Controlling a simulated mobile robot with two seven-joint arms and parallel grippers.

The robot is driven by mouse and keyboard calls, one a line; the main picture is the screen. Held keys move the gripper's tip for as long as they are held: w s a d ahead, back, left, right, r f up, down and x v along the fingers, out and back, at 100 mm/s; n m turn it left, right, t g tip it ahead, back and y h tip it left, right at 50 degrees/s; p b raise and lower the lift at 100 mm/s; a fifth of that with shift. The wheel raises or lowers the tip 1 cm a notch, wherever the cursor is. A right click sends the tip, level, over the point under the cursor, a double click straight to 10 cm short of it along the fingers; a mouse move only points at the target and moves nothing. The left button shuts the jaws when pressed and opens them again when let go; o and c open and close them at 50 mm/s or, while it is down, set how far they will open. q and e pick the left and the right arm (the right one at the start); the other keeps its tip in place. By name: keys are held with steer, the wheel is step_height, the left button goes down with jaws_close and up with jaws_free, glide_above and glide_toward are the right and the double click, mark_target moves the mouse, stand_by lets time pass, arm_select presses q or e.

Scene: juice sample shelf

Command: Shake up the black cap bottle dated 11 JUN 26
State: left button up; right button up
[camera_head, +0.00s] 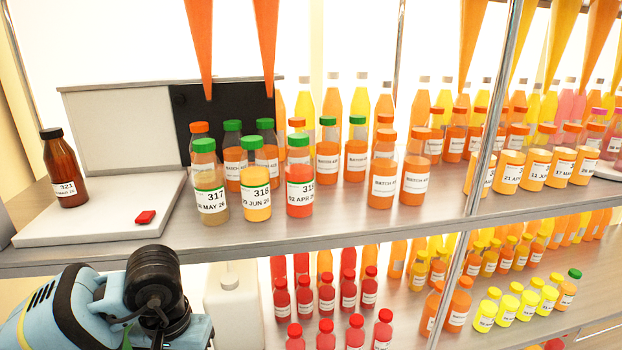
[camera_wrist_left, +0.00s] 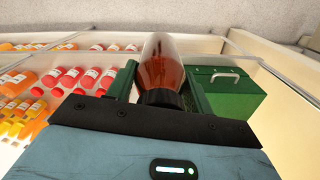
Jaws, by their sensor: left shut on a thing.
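In the left wrist view my left gripper (camera_wrist_left: 160,88) is shut on a bottle with dark red-brown contents (camera_wrist_left: 165,62). Its black cap (camera_wrist_left: 160,98) is nearest the camera and its body points away between the green fingers. Its label and date do not show. In the head view another black cap bottle (camera_head: 65,180), brown and labelled 321, stands upright on the white plate at the left; its date is too small to read surely. My left arm is at the lower left there, with its gripper out of sight. My right gripper is not in view.
On the upper shelf (camera_head: 340,232), green cap bottles 317 (camera_head: 210,190), 318 (camera_head: 256,192) and another stand near the edge. The white plate (camera_head: 110,215) bears a red button (camera_head: 145,217). A green box (camera_wrist_left: 235,100) shows in the wrist view.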

arm_select(q)
steer(key=shift+d, duration=0.1)
steer(key=shift+w+d, duration=0.85)
steer(key=shift+d, duration=2.85)
steer(key=s+a, duration=0.1)
steer(key=a, duration=0.6)
steer(key=shift+s+a, duration=0.2)
steer(key=shift+s, duration=0.15)
steer(key=shift+a, duration=0.1)
